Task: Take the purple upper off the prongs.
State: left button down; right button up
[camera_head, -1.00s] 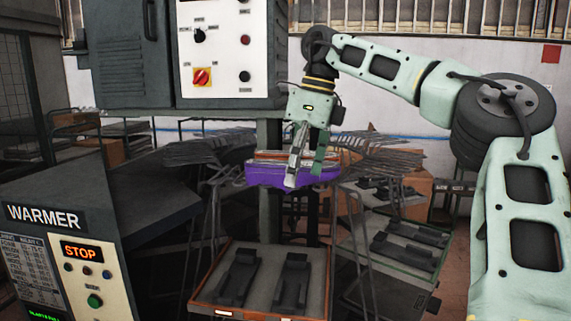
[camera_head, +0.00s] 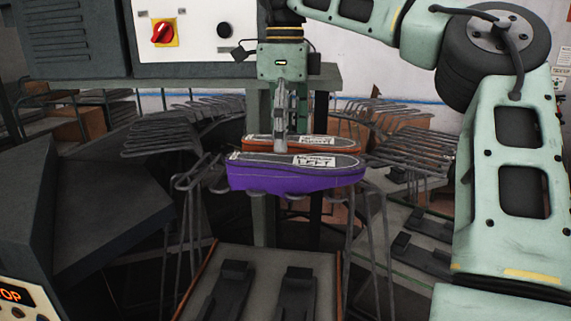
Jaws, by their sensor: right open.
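The purple upper (camera_head: 294,180) lies on the wire prongs (camera_head: 256,193) near the middle of the view, its dark sole side up with a white label reading "LEFT". An orange upper (camera_head: 346,145) with a similar label lies just behind it. My right gripper (camera_head: 282,145) points down over the two uppers, its fingers seen nearly edge-on. It is open. Its fingertips are close to the far edge of the purple upper; I cannot tell whether they touch it. My left gripper is not in view.
Other empty wire prongs (camera_head: 412,150) spread out on both sides. A tray (camera_head: 330,262) with dark blocks stands below in front. A control cabinet (camera_head: 195,38) is above at the back left. The dark warmer (camera_head: 90,190) fills the left side.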

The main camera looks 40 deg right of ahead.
aim_at(285, 160)
jog(key=shift+s+a+f, duration=0.15)
jog(key=shift+s+a, duration=0.55)
jog(key=shift+s, duration=0.1)
notch_tip(285, 160, down, 2)
jog(key=shift+w+d+p, duration=0.1)
jog(key=shift+p, duration=0.6)
jog(key=f, duration=0.2)
jog(key=shift+w+d+f+p, duration=0.35)
jog(key=shift+w+p, duration=0.05)
jog(key=shift+f, duration=0.45)
jog(key=shift+s+a, duration=0.15)
jog(key=shift+a+r, duration=0.1)
jog(key=c, duration=1.4)
jog(key=shift+c, duration=0.3)
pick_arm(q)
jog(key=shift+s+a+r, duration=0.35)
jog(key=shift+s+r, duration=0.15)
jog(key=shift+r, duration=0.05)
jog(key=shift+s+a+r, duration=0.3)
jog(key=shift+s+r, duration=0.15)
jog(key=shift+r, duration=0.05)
pick_arm(e)
jog(key=shift+r, duration=0.1)
